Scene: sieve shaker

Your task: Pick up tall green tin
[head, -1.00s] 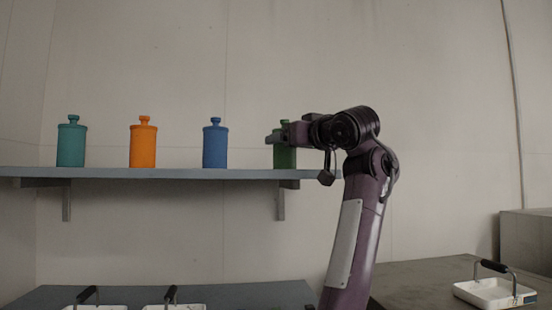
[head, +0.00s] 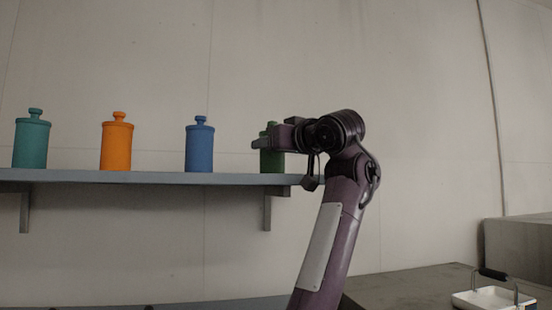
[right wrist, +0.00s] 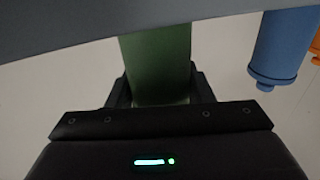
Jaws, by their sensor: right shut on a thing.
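The tall green tin (head: 271,161) stands at the right end of the wall shelf, partly hidden behind my right gripper (head: 268,142). In the right wrist view the green tin (right wrist: 158,65) sits between the two fingers of my right gripper (right wrist: 160,92), which is shut on it. In that view the shelf edge crosses the top of the picture, and the tin's base meets it, so I cannot tell whether the tin is clear of the shelf. My left gripper is not in view.
The shelf (head: 150,177) also bears a blue tin (head: 199,146), an orange tin (head: 117,143) and a teal tin (head: 31,141) to the left. The blue tin also shows in the right wrist view (right wrist: 284,45). A white tray (head: 493,298) with a dark handle rests on a lower counter at right.

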